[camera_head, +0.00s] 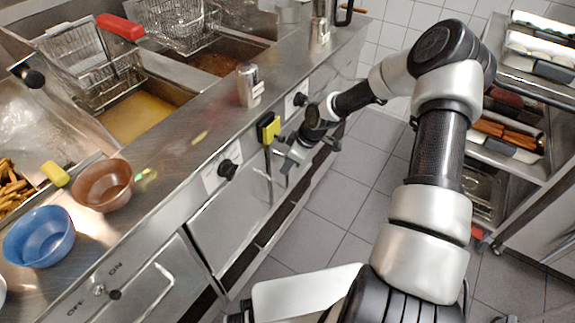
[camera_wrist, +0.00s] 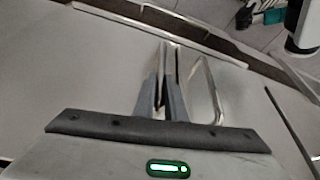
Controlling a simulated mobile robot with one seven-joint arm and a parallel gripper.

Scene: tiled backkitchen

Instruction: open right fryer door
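The fryer doors are flat steel panels along the front of the counter. A middle door panel (camera_head: 228,222) shows in the head view, with the panel to its right largely hidden by my arm. My gripper (camera_head: 290,158) is at the door fronts, below the yellow item on the counter edge. In the wrist view the two fingers of my gripper (camera_wrist: 166,82) are close together and look shut. A looped metal door handle (camera_wrist: 207,90) stands just right of the fingers. I cannot see anything clearly held between them. No door is visibly swung open.
The counter carries a blue bowl (camera_head: 39,236), a brown bowl (camera_head: 103,185) and a metal shaker (camera_head: 248,85). Control knobs (camera_head: 227,169) stick out of its front. A metal rack (camera_head: 520,165) with food trays stands at the right. Tiled floor (camera_head: 335,190) lies between.

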